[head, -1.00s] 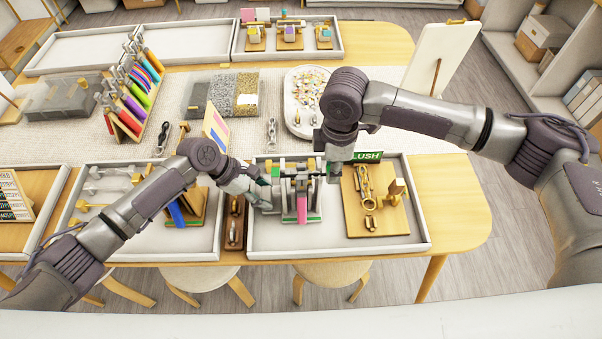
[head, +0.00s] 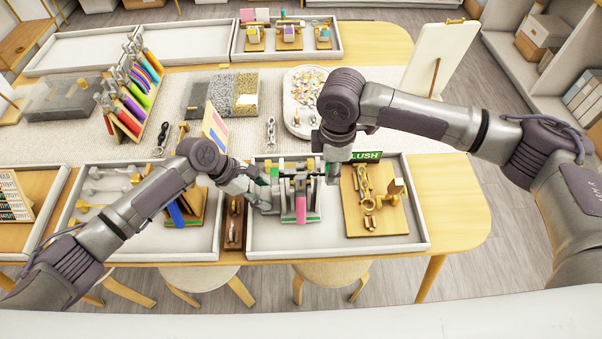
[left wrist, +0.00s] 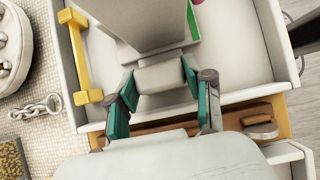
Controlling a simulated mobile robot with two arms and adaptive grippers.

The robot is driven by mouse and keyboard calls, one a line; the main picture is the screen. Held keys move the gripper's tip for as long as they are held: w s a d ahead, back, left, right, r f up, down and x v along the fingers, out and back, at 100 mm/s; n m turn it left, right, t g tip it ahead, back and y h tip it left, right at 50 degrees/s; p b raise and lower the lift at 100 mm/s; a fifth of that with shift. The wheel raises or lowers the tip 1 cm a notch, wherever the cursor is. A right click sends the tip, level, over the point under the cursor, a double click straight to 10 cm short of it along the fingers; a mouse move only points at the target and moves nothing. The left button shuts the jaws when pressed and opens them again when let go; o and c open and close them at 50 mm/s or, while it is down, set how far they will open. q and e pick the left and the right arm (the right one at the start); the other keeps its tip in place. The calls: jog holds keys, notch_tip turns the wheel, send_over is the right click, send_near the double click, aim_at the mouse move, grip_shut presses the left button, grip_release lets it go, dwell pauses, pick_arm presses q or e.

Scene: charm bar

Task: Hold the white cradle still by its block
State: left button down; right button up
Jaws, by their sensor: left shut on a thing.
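The white cradle (head: 314,214) stands in the front tray, with a pink piece (head: 301,208) upright in its middle and green along its base. My left gripper (head: 270,192) reaches it from the left. In the left wrist view, its teal-padded fingers (left wrist: 165,92) are shut on the cradle's pale block (left wrist: 164,76), one finger on each side. The cradle's far parts are cut off at the top of that view. My right gripper (head: 326,168) is beside the cradle's upper right side; its fingertips are small and partly hidden, so I cannot tell its opening.
The front tray (head: 424,236) also holds a wooden board (head: 385,225) with a gold chain, right of the cradle. A green sign (head: 368,156) stands behind it. A narrow brown holder (head: 233,232) lies left of the tray. A round tray (head: 291,112) of charms is further back.

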jog(key=o, duration=0.4)
jog(key=shift+f, duration=0.1)
jog(key=shift+a, duration=0.1)
notch_tip(320, 180, up, 12)
jog(key=shift+s+r, duration=0.1)
jog(key=shift+r, duration=0.05)
